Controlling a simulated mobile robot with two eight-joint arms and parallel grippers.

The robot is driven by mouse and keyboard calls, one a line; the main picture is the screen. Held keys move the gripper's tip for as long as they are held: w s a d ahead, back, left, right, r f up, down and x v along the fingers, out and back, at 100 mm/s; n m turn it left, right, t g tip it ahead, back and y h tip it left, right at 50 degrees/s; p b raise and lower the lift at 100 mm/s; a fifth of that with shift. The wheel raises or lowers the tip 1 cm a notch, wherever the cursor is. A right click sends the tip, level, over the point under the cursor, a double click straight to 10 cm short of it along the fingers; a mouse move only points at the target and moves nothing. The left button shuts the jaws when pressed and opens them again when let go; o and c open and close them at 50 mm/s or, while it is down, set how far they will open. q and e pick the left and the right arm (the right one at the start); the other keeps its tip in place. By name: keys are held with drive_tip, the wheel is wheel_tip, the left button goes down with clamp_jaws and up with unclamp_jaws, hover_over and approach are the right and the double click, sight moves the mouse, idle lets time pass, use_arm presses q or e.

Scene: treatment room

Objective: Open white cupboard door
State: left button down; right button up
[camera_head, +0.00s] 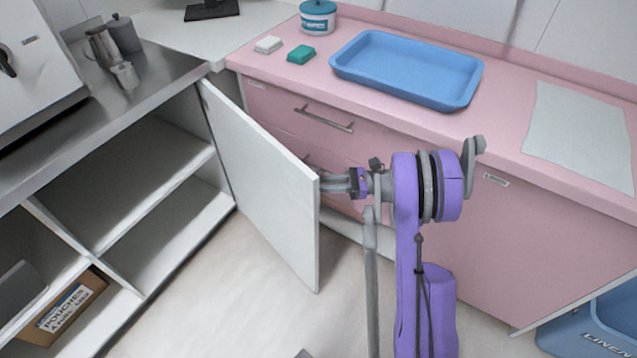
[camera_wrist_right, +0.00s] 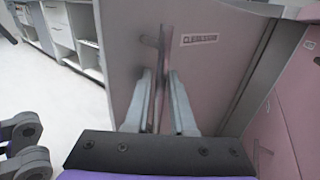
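The white cupboard door (camera_head: 262,180) stands wide open in the head view, swung out from the cupboard (camera_head: 130,170) under the steel counter. Its shelves are exposed. My right gripper (camera_head: 335,184) is at the door's outer face near the free edge. In the right wrist view, its two fingers (camera_wrist_right: 161,90) stand on either side of the door's bar handle (camera_wrist_right: 166,45), with narrow gaps showing beside the bar. The labelled outer face of the door (camera_wrist_right: 122,55) is behind it. The handle is hidden in the head view.
Pink drawers with a bar handle (camera_head: 324,118) stand close behind the door and my right arm. A blue tray (camera_head: 407,68) lies on the pink counter. A pouches box (camera_head: 62,310) sits on a lower shelf. A blue bin (camera_head: 597,325) is at the lower right. Floor before the cupboard is clear.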

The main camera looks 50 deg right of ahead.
drive_tip(key=shift+o, duration=1.3)
drive_tip(key=v, duration=0.7)
drive_tip(key=shift+s+d+p, duration=0.2)
drive_tip(key=shift+p, duration=0.25)
drive_tip(key=shift+a, duration=0.1)
